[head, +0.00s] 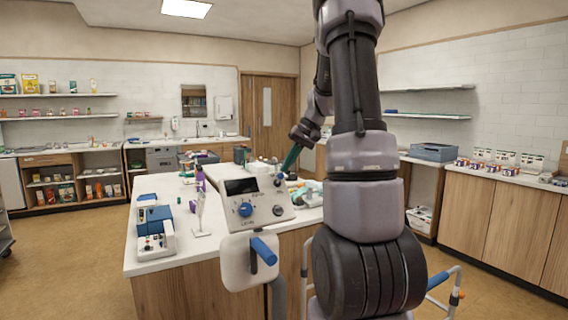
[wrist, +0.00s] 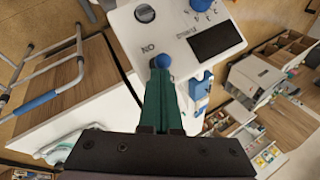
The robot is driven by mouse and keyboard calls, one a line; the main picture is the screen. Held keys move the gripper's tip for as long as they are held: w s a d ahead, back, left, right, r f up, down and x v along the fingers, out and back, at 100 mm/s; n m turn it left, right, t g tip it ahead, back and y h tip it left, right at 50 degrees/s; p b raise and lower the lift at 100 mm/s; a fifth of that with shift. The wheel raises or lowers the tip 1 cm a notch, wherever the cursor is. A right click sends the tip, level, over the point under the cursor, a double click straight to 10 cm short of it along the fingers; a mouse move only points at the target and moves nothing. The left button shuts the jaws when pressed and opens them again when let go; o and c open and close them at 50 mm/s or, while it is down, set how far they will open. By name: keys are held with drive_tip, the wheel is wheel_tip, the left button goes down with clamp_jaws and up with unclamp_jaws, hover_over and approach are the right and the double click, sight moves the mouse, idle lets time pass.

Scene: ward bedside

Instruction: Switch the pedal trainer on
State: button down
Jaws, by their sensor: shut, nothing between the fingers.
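The pedal trainer's light grey console (head: 262,196) stands at the front of the white table in the head view. It has a dark screen (head: 241,186), a blue knob (head: 245,209) and a grey round control (head: 278,210). My gripper (wrist: 160,74), with green fingers, is shut and empty. Its tips are right at the blue button and partly cover it; I cannot tell whether they touch. In the head view my gripper (head: 282,171) is at the console's upper right.
A pedal arm with a blue grip (head: 264,250) hangs below the console. A blue and white device (head: 155,232) and a small stand (head: 200,215) are to the left on the table (head: 133,258). A walking frame (head: 441,290) stands at the lower right.

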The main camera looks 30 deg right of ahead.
drive_tip(key=shift+s+f+n+t, duration=0.15)
drive_tip(key=shift+s+f+t, duration=0.25)
drive_tip(key=shift+s+t, duration=0.15)
drive_tip(key=shift+s+f+n+t, duration=0.15)
drive_tip(key=shift+s+f+t, duration=0.2)
drive_tip(key=shift+s+t, duration=0.2)
drive_tip(key=shift+w+r, duration=0.1)
drive_tip(key=shift+w, duration=0.7)
